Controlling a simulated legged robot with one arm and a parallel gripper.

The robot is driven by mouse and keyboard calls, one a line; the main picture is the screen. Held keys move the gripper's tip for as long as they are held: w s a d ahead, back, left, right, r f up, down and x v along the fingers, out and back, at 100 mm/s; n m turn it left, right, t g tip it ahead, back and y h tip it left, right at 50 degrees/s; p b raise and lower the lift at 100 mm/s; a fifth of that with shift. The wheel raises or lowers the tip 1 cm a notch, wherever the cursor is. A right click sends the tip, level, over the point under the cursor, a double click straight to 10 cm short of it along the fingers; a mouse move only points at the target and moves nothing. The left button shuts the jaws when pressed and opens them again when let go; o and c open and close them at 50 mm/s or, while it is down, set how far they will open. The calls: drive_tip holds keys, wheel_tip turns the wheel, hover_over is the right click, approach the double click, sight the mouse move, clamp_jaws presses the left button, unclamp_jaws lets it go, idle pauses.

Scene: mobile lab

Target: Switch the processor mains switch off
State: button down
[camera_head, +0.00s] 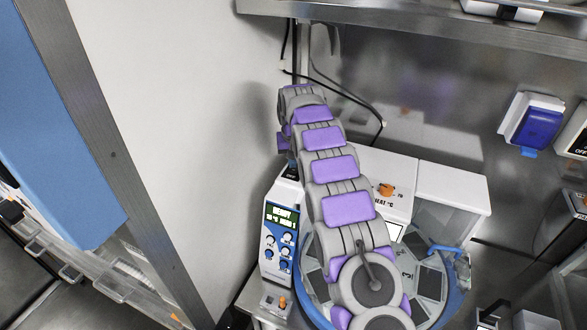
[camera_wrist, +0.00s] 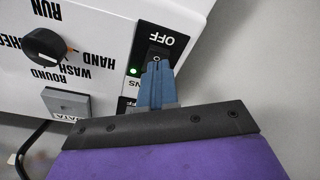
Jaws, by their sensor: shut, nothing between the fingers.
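The processor mains switch (camera_wrist: 158,52) is a black rocker on a black plate marked OFF, on a white panel (camera_wrist: 105,35) in the wrist view. A small green lamp beside it is lit. My gripper (camera_wrist: 156,66) is shut, with nothing between its blue fingers. Its tips are at the rocker and cover part of it; I cannot tell whether they touch. In the head view my arm reaches over the processor's glass-covered drum (camera_head: 428,278) and hides the switch and the gripper tips.
A black knob (camera_wrist: 44,47) with an orange mark and a grey block (camera_wrist: 66,103) are near the switch. The head view shows a control unit with a lit READY display (camera_head: 281,217), a white housing (camera_head: 450,190), a blue wall socket (camera_head: 532,125) and a metal shelf (camera_head: 400,22) above.

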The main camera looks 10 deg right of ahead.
drive_tip(key=shift+d+f, duration=0.2)
drive_tip(key=shift+f, duration=0.15)
drive_tip(key=shift+f, duration=0.45)
idle(0.4)
drive_tip(key=shift+r+p, duration=1.65)
drive_tip(key=shift+r, duration=1.9)
